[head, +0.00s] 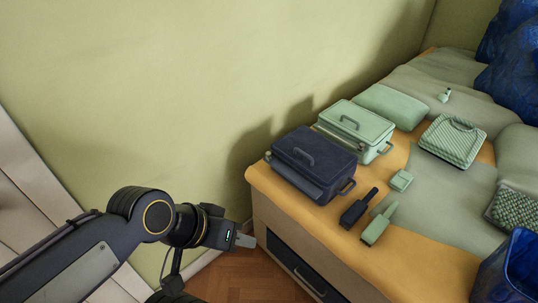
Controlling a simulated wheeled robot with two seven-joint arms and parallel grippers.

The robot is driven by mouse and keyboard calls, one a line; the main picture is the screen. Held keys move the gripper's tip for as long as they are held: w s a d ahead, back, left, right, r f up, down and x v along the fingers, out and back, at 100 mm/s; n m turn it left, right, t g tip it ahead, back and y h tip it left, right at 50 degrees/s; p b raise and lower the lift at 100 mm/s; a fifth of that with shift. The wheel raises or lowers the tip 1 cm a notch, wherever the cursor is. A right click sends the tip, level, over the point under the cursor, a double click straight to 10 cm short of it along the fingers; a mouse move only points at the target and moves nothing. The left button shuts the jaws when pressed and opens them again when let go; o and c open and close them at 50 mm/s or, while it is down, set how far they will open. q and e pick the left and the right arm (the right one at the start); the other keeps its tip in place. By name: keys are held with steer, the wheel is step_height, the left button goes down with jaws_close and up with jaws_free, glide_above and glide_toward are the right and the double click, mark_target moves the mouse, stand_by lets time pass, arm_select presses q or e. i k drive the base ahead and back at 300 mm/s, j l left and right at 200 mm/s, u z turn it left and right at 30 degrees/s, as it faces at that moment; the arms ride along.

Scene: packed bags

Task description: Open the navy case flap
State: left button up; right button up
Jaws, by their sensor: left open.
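The navy case (311,163) lies on the near left corner of the orange-covered bed top. Its lid looks closed, with a handle on top and another on its right side. My left gripper (246,240) is open and empty, below and to the left of the case, beside the bed's side and apart from the case. My right gripper is out of view.
A mint green case (356,128) stands just behind the navy case. A dark brush-like item (356,210), a green one (379,225) and a small green box (402,180) lie to the right. A blue bin (520,265) stands at the lower right.

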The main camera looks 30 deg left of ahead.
mark_target(324, 160)
steer(key=i+j+u, duration=0.15)
steer(key=u, duration=0.3)
steer(key=i+u, duration=0.3)
steer(key=u, duration=0.15)
steer(key=i+u, duration=0.25)
steer(key=u, duration=0.15)
